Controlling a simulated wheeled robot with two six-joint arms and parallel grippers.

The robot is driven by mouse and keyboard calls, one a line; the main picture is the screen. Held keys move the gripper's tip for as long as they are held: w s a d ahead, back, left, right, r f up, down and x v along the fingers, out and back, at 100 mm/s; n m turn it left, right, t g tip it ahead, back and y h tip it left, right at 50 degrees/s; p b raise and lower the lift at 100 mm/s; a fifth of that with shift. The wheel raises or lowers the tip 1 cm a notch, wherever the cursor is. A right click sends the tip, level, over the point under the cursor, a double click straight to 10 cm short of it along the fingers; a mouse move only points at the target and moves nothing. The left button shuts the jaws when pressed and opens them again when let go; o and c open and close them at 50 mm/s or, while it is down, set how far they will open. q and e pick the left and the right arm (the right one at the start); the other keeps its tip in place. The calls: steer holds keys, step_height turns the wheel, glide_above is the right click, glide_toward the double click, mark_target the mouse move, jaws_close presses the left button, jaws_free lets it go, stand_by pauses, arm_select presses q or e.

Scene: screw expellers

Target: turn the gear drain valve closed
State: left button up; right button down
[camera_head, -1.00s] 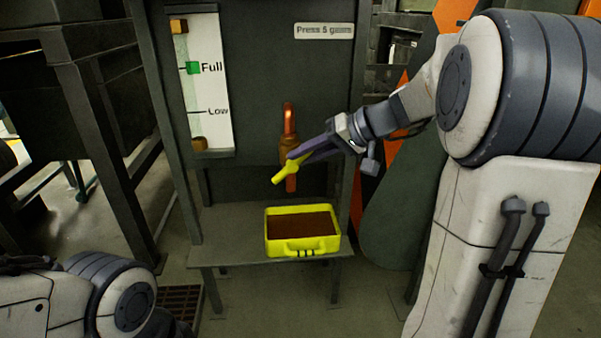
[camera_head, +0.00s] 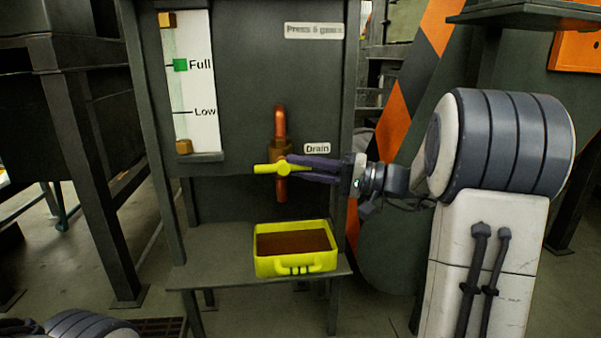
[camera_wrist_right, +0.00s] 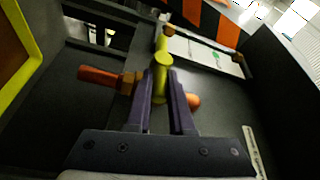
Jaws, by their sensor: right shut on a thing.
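The drain valve has a yellow lever handle (camera_head: 264,168) and a brass body (camera_head: 282,148) on a vertical copper pipe (camera_head: 280,122). The handle lies level, crosswise to the pipe. A "Drain" label (camera_head: 317,148) sits beside it. My right gripper (camera_head: 292,168) comes in from the right and is shut on the handle's near end. In the right wrist view, its two purple fingers (camera_wrist_right: 160,95) lie on either side of the yellow handle (camera_wrist_right: 161,70), and the copper pipe (camera_wrist_right: 103,77) runs across behind. My left gripper is out of view; only part of my left arm shows at bottom left.
A yellow tray (camera_head: 293,266) with dark brown contents stands below the pipe on a grey shelf (camera_head: 215,255). A gauge (camera_head: 192,90) on the panel has its green marker (camera_head: 180,65) at "Full". Dark metal posts stand on the left.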

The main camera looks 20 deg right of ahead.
steer(key=shift+f, duration=0.1)
stand_by(0.5)
steer(key=c, duration=0.8)
jaws_free()
steer(key=shift+a, duration=0.1)
steer(key=shift+s+d, duration=0.2)
steer(key=shift+d, duration=0.2)
steer(key=p+v, duration=0.4)
steer(key=v, duration=0.5)
steer(key=shift+s+d+f, duration=0.2)
steer(key=shift+s, duration=0.05)
